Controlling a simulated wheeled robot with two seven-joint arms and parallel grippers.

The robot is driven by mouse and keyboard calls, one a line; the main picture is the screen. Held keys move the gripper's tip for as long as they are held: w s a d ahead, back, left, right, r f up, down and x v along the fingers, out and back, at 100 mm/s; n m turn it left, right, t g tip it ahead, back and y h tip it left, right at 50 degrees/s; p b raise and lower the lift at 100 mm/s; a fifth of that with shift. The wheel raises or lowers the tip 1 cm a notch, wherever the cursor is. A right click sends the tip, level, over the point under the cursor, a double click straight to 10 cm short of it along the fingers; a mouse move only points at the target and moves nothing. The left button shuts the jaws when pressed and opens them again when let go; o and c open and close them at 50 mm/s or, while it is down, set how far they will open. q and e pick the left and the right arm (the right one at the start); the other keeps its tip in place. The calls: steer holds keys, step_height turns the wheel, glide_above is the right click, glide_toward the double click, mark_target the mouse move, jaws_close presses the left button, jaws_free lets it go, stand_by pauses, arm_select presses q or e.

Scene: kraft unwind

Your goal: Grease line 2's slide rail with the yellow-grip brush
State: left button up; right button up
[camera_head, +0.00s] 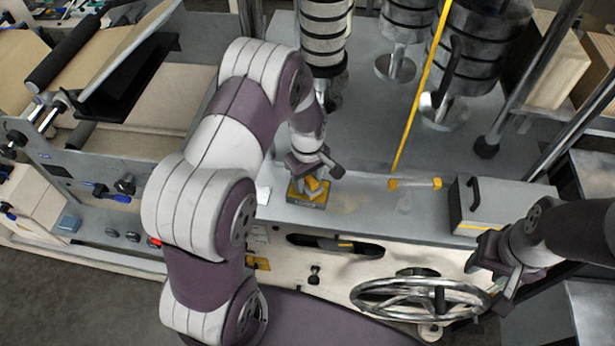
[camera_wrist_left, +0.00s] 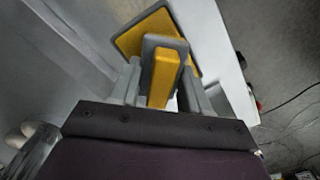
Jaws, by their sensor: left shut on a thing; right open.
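My left gripper (camera_head: 314,178) is shut on the yellow-grip brush (camera_head: 318,185), whose yellow and grey grip (camera_wrist_left: 164,75) stands between the fingers in the left wrist view. A small grey and yellow pad or tray (camera_head: 307,197) lies under it, near the front edge of the grey machine deck; it also shows in the left wrist view (camera_wrist_left: 128,42). I cannot tell whether the brush touches it. The bristles are hidden. My right gripper (camera_head: 487,268) is open at the right, close to the handwheel. I cannot tell which part is the slide rail.
A yellow-ended rod (camera_head: 415,183) lies on the deck, near a thin yellow bar (camera_head: 418,95). A grey box (camera_head: 500,207) stands on the right. A metal handwheel (camera_head: 420,298) is on the front panel. Black-banded columns (camera_head: 325,40) rise at the back.

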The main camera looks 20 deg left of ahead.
arm_select(q)
steer(key=shift+s, duration=0.1)
step_height(320, 180, up, 7)
steer(key=p, duration=0.6)
stand_by(0.6)
